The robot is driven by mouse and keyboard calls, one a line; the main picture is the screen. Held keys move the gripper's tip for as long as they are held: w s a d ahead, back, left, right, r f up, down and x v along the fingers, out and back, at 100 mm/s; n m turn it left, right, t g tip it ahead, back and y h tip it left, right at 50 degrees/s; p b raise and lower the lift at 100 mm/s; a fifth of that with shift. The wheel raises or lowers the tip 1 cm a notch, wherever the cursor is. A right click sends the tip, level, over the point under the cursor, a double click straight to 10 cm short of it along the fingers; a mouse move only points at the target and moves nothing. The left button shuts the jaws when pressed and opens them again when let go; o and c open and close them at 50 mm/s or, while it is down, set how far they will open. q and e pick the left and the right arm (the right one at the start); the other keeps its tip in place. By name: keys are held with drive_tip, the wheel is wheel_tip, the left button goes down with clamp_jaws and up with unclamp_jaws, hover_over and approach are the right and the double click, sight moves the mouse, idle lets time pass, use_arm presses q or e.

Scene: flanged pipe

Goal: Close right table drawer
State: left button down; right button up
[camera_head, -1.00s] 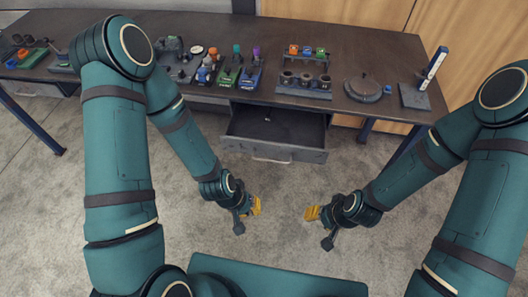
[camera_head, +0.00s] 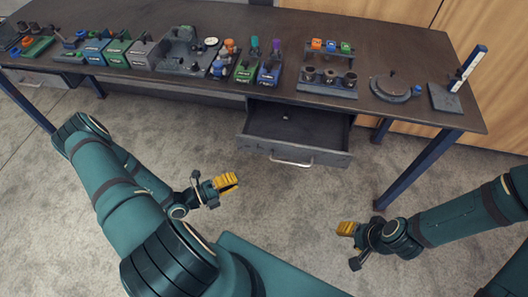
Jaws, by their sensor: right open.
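The right table drawer (camera_head: 293,153) is pulled out below the long dark table (camera_head: 400,32). Its front carries a pale bar handle (camera_head: 291,162), and a small object (camera_head: 285,117) lies inside. My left gripper (camera_head: 226,183) has yellow fingertips and hangs over the carpet, left of and nearer than the drawer, apart from it. Whether it is open or shut is unclear. My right gripper (camera_head: 347,228) is open and empty, lower right of the drawer and apart from it.
A blue table leg (camera_head: 420,168) stands right of the drawer. Another drawer (camera_head: 37,79) is at the far left. Trays, coloured boxes (camera_head: 115,53) and a round dark fixture (camera_head: 390,88) stand on the tabletop. Carpet (camera_head: 270,215) is clear before the drawer.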

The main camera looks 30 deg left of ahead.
use_arm(q)
drive_tip(key=a+n+t+y, duration=0.1)
drive_tip(key=a+n, duration=0.1)
drive_tip(key=b, duration=0.1)
approach(264, 150)
drive_tip(key=w+d, duration=0.2)
drive_tip(key=d, duration=0.3)
drive_tip(key=w, duration=0.1)
drive_tip(key=w+a, duration=0.1)
drive_tip(key=shift+w+a+b, duration=0.1)
drive_tip(key=shift+w+b, duration=0.2)
drive_tip(key=shift+w, duration=0.1)
drive_tip(key=shift+w+a+r, duration=0.1)
drive_tip(key=shift+w, duration=0.25)
drive_tip(key=shift+w, duration=0.1)
